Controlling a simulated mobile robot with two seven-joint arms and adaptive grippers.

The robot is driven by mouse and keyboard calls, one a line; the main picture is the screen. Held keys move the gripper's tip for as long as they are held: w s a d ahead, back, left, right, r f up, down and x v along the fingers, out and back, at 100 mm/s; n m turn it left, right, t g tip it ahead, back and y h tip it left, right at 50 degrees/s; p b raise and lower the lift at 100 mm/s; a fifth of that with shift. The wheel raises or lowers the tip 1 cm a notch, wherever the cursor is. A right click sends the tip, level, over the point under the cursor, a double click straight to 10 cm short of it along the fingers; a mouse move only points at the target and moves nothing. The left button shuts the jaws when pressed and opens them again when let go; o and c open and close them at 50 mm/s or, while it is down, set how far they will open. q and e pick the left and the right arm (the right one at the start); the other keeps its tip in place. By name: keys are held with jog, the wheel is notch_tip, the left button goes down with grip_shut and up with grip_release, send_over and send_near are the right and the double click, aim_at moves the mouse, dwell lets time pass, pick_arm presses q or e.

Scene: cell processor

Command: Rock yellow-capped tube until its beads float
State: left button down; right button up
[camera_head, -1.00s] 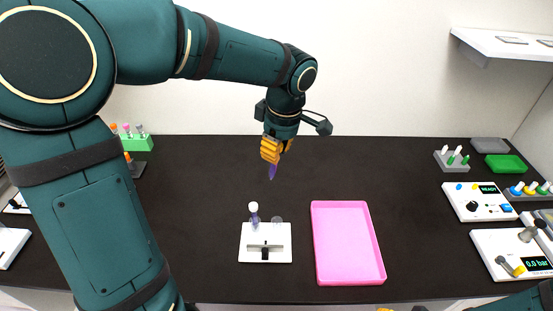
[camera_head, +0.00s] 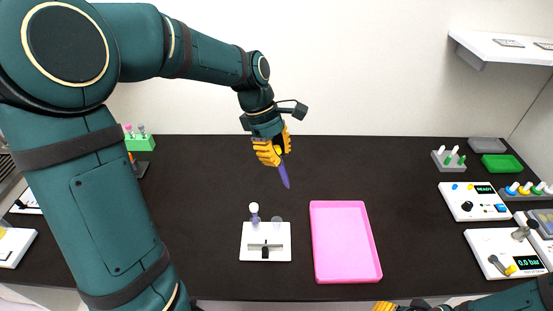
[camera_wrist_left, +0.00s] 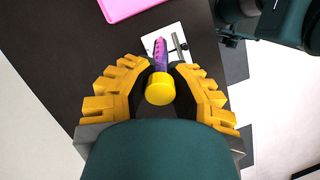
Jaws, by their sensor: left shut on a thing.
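My left gripper (camera_head: 272,150) is shut on the yellow-capped tube (camera_head: 283,176) and holds it in the air above the dark bench. In the head view the tube's purple lower part sticks out below the yellow fingers, tilted with its tip to the lower right; its cap is hidden there. In the left wrist view the yellow cap (camera_wrist_left: 160,89) shows between the fingers, with the purple and pink tube body (camera_wrist_left: 160,54) beyond it. I cannot make out single beads. My right gripper (camera_head: 385,306) barely shows at the bottom edge, and its jaws cannot be judged.
A white device (camera_head: 265,253) with a white-capped tube (camera_head: 254,212) stands below the held tube. A pink tray (camera_head: 345,243) lies to its right. A green rack (camera_head: 139,143) is at the left. Several devices, a grey rack (camera_head: 449,161) and a green tray (camera_head: 502,166) fill the right side.

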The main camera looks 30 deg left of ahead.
pick_arm(q)
jog(key=shift+d+y, duration=0.1)
jog(key=shift+y, duration=0.9)
jog(key=y, duration=0.2)
jog(key=shift+y, duration=0.3)
jog(key=shift+f+y+b, duration=0.2)
jog(key=shift+y+b, duration=0.5)
jog(key=shift+y, duration=0.4)
jog(key=shift+f+y+b, duration=0.1)
jog(key=shift+y+b, duration=0.85)
jog(key=shift+y, duration=0.15)
jog(key=shift+r+y, duration=0.2)
jog(key=shift+y, duration=0.1)
jog(key=shift+a+r+h, duration=0.15)
jog(key=shift+a+h, duration=0.05)
jog(key=shift+h, duration=0.6)
jog(key=shift+h+p, duration=0.35)
jog(key=shift+h, duration=0.85)
jog(key=h+p, duration=0.1)
jog(key=h, duration=0.2)
jog(key=shift+h, duration=0.4)
jog(key=h, duration=0.3)
jog(key=shift+h, duration=0.3)
jog(key=shift+d+r+y+p, duration=0.15)
jog(key=shift+y+p, duration=0.25)
jog(key=shift+p, duration=0.35)
jog(key=shift+y, duration=0.5)
jog(key=shift+f+y, duration=0.2)
jog(key=shift+y, duration=1.8)
